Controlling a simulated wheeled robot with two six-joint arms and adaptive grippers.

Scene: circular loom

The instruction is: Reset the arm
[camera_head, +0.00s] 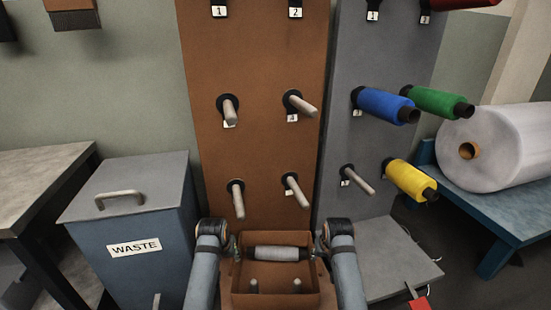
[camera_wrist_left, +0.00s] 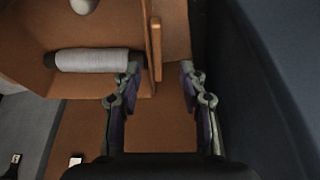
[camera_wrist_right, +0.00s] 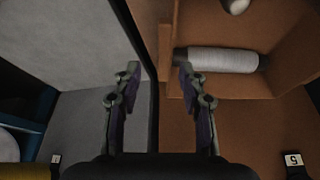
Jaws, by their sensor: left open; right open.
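My left gripper (camera_head: 235,248) is at the left side of a brown open box (camera_head: 306,291) in the head view. In the left wrist view its jaws (camera_wrist_left: 160,82) are apart and empty, with the box's side wall (camera_wrist_left: 155,50) showing between the finger lines. My right gripper (camera_head: 318,246) is at the right side of the box. In the right wrist view its jaws (camera_wrist_right: 160,78) are apart, one finger near the box wall. A white-grey spool (camera_head: 277,253) lies across the box between the grippers. I cannot tell whether any finger touches the box.
A brown panel (camera_head: 255,60) and a grey panel (camera_head: 345,130) with pegs stand behind. The grey one carries blue (camera_head: 385,105), green (camera_head: 436,101) and yellow (camera_head: 410,179) spools. A waste bin (camera_head: 135,215) is left; a large white roll (camera_head: 495,145) is right.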

